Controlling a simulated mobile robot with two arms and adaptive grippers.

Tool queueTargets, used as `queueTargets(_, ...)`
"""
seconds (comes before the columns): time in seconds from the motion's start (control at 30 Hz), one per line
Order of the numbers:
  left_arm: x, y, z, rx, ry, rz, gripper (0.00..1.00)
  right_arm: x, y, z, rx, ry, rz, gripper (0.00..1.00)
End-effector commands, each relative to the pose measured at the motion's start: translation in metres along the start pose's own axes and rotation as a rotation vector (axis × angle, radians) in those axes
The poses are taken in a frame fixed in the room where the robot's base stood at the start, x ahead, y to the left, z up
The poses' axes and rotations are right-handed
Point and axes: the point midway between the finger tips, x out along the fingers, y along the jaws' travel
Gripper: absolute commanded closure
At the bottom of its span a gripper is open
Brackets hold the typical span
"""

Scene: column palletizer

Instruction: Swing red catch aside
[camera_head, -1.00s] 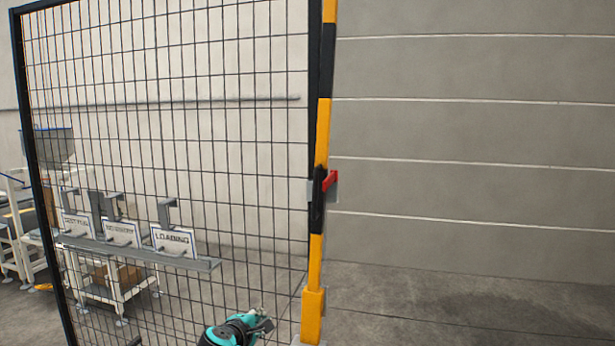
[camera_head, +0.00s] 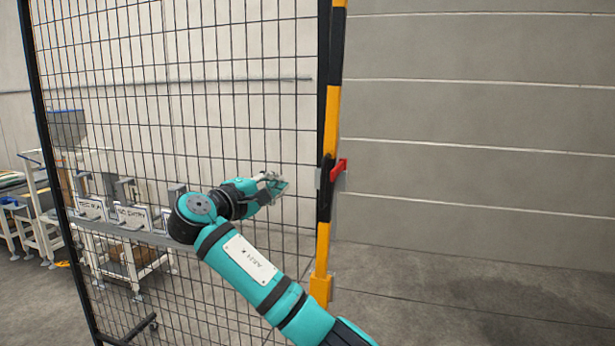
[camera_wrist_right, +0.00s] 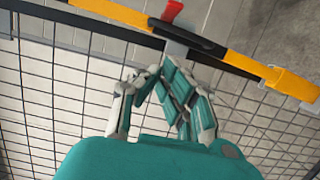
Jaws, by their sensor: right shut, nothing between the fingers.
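The red catch (camera_head: 338,169) sits on a grey plate on the yellow-and-black post (camera_head: 329,130), at the right edge of the mesh gate. It also shows in the right wrist view (camera_wrist_right: 172,11), at the top, beyond the post. My right gripper (camera_head: 284,185) is in front of the mesh, left of the catch and slightly lower, and apart from it. In the right wrist view its fingers (camera_wrist_right: 150,78) point toward the post and are shut with nothing held. My left gripper is in neither view.
The black-framed mesh panel (camera_head: 240,110) stands left of the post. Behind it are a rail with hanging signs (camera_head: 130,215) and a white work table (camera_head: 130,262). Right of the post lie a bare grey wall (camera_head: 480,120) and open floor (camera_head: 460,285).

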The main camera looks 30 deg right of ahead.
Motion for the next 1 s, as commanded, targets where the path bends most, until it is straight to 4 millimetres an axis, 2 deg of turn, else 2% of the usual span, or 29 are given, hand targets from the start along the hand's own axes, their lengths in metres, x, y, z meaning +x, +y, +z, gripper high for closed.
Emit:
queueTargets(0.17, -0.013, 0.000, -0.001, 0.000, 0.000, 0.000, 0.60, 0.022, 0.003, 0.001, -0.003, -0.005, -0.001, 1.00)
queueTargets(0.4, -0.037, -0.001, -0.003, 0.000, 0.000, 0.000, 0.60, 0.070, 0.005, 0.001, -0.003, -0.004, 0.000, 1.00)
queueTargets(0.6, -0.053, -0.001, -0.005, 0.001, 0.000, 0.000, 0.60, 0.102, 0.004, 0.003, -0.002, -0.003, -0.001, 1.00)
queueTargets(0.8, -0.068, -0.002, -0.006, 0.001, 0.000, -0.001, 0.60, 0.106, 0.003, 0.028, -0.001, -0.001, 0.000, 1.00)
queueTargets(1.0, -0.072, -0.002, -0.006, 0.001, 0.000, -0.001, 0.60, 0.108, 0.000, 0.038, -0.001, 0.001, -0.001, 1.00)
